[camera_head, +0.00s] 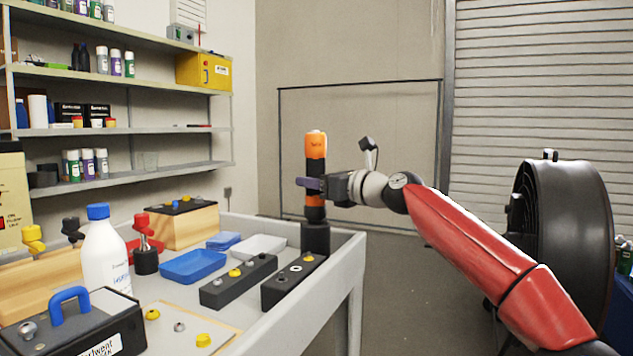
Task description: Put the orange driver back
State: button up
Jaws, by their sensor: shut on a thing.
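The orange driver (316,147) is upright, with an orange upper body and a black lower part. My gripper (312,184) is shut around its middle from the right, with a purple finger across it. The driver's lower end meets or overlaps the holder's top in this view. I cannot tell whether it is inside the holder or just above it.
The workbench (338,262) has a raised rim. It holds a red driver (143,229) in a black holder, a white bottle (104,252), a blue tray (193,266) and dark blocks (239,283). A large black fan (560,230) stands right. Shelves (140,130) line the left wall.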

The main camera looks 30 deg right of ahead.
dwell(0.4)
jog(key=shift+f+b, duration=0.45)
jog(key=shift+b, duration=0.05)
jog(key=o, duration=1.5)
jog(key=shift+f, duration=0.1)
jog(key=shift+b+v, duration=0.5)
jog(key=shift+v, duration=3.45)
